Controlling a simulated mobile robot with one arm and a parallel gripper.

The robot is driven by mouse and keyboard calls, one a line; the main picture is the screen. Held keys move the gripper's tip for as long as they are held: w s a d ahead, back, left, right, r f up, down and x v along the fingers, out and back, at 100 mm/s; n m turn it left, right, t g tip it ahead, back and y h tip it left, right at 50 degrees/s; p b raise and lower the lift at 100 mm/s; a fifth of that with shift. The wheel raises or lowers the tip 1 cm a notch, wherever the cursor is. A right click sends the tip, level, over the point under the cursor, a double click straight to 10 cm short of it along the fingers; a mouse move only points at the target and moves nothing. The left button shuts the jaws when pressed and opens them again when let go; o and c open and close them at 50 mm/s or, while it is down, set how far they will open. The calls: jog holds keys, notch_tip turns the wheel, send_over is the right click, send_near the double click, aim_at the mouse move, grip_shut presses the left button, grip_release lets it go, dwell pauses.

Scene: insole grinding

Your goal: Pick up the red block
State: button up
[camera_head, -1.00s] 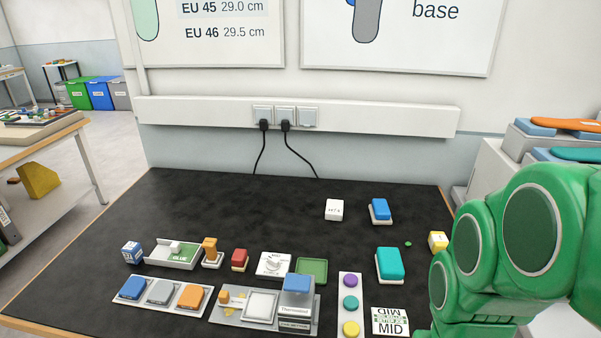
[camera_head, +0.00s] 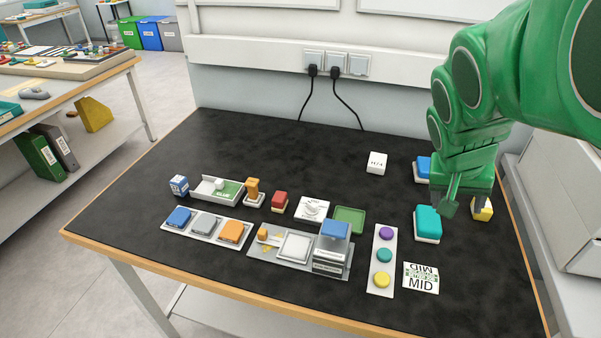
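The red block (camera_head: 279,199) has a pale lower part and sits on the dark table left of centre. It stands between an orange stamp-like piece (camera_head: 252,188) and a white card or tile (camera_head: 313,208). My gripper (camera_head: 452,207) hangs over the right side of the table, beside the teal block (camera_head: 427,224) and well to the right of the red block. Its fingers point downward and are small and partly overlapped in this view. I cannot tell how far apart they are, and I see nothing held.
A row of blue, grey and orange blocks (camera_head: 202,228), a grey fixture (camera_head: 278,257) and a strip of coloured buttons (camera_head: 381,264) lie along the front. A white tray (camera_head: 207,190) stands left of the red block. The table behind it is clear.

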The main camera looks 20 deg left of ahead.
jog(key=w+a+f+n+t+h, duration=0.1)
jog(key=w+a+n+t+h, duration=0.15)
jog(key=w+n, duration=0.45)
jog(key=n+t+y, duration=0.6)
jog(key=n+t, duration=0.2)
jog(key=n, duration=2.2)
send_over(279, 197)
jog(key=shift+h, duration=0.25)
jog(key=f, duration=1.2)
jog(key=shift+s+d+f, duration=0.15)
jog(key=shift+s+f, duration=0.1)
jog(key=shift+f, duration=0.05)
jog(key=shift+s+a+f, duration=0.1)
jog(key=shift+a+f, duration=0.1)
jog(key=shift+f, duration=0.45)
jog(key=shift+g, duration=0.25)
jog(key=shift+f, duration=3.15)
jog(key=shift+x, duration=1.45)
jog(key=shift+r, duration=0.1)
jog(key=shift+c, duration=0.2)
